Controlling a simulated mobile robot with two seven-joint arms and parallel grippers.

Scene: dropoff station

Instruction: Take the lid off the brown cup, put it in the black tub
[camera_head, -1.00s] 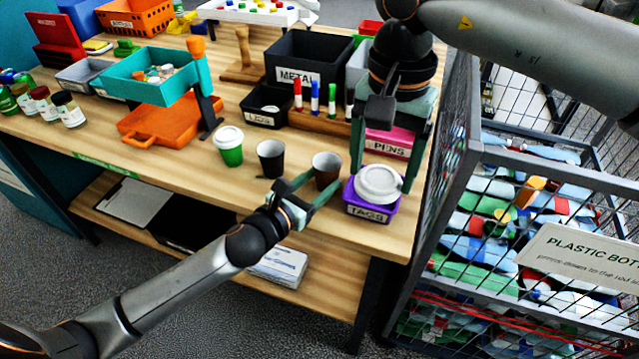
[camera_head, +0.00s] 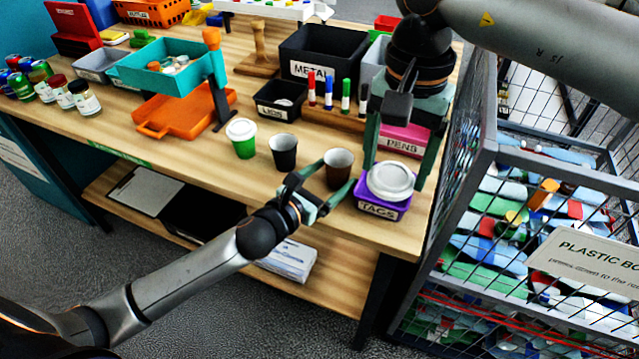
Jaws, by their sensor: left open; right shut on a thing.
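The brown cup (camera_head: 340,160) stands upright near the table's front edge, its top open with no lid on it. My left gripper (camera_head: 336,183) is open, with its fingers at either side of the brown cup's lower part; whether they touch it I cannot tell. My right gripper (camera_head: 398,170) points down and is shut on a white lid (camera_head: 390,181). The lid is over the purple TAGS box (camera_head: 383,209); I cannot tell whether they touch. A small black tub labelled LIDS (camera_head: 276,112) stands further back, with something pale inside.
A black cup (camera_head: 284,158) and a green cup with a white lid (camera_head: 242,146) stand left of the brown cup. Markers in a wooden holder (camera_head: 335,119) and the larger black METAL tub (camera_head: 322,50) stand behind. A wire cage (camera_head: 487,150) borders the table's right.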

